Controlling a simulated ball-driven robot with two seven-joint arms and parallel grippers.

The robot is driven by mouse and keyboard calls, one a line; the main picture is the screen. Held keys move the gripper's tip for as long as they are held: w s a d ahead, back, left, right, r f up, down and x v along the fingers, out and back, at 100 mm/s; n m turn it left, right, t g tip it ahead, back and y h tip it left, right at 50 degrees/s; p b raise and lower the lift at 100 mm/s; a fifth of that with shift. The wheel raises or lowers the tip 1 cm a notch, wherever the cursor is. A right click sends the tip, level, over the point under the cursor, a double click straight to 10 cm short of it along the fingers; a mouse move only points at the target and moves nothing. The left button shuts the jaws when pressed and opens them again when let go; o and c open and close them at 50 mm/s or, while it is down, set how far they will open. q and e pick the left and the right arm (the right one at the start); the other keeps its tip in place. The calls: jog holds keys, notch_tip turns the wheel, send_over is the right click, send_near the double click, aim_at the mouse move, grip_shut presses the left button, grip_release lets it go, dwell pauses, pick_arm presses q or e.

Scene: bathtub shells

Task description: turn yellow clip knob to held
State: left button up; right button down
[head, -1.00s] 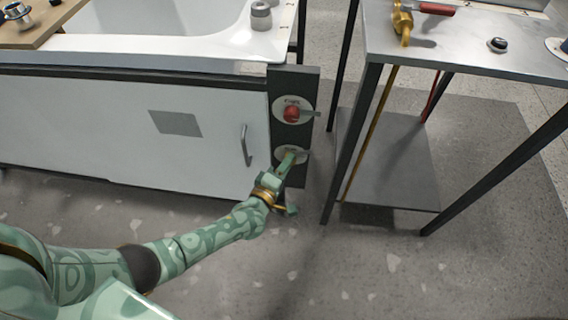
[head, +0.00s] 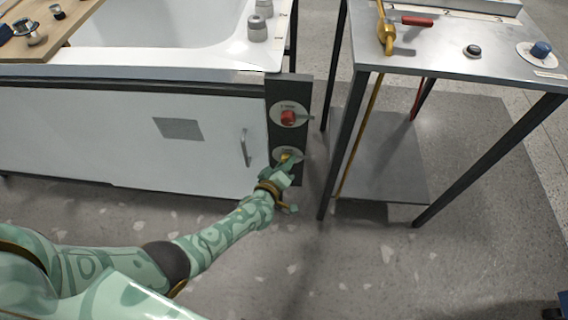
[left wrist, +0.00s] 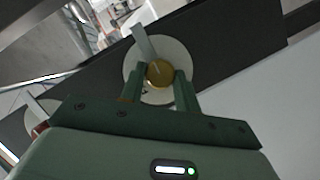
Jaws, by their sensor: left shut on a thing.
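The yellow clip knob (head: 286,157) sits low on a dark upright panel (head: 274,98) at the right end of the white tub front. In the left wrist view the yellow knob (left wrist: 160,73) is round, on a pale disc (left wrist: 178,50), with a grey tab (left wrist: 145,41) pointing up and slightly left. My left gripper (head: 285,166) reaches it from below. In the left wrist view its fingers (left wrist: 160,80) stand on either side of the knob, shut on it. Any label by the knob is too small or hidden to read. My right gripper is not in view.
A red knob (head: 288,118) is above on the same panel. A grey handle (head: 244,148) is on the tub front to the left. The floor below is clear.

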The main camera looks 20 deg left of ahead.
pick_arm(q)
jog(key=shift+s+d+f, duration=0.1)
jog(key=shift+s+f, duration=0.05)
jog(key=shift+f, duration=0.05)
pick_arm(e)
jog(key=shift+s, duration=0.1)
pick_arm(q)
jog(key=o, duration=0.9)
jog(key=shift+o, duration=0.4)
jog(key=shift+r, duration=0.1)
jog(key=p+v, duration=0.7)
jog(key=v, duration=0.9)
jog(key=shift+p, duration=0.3)
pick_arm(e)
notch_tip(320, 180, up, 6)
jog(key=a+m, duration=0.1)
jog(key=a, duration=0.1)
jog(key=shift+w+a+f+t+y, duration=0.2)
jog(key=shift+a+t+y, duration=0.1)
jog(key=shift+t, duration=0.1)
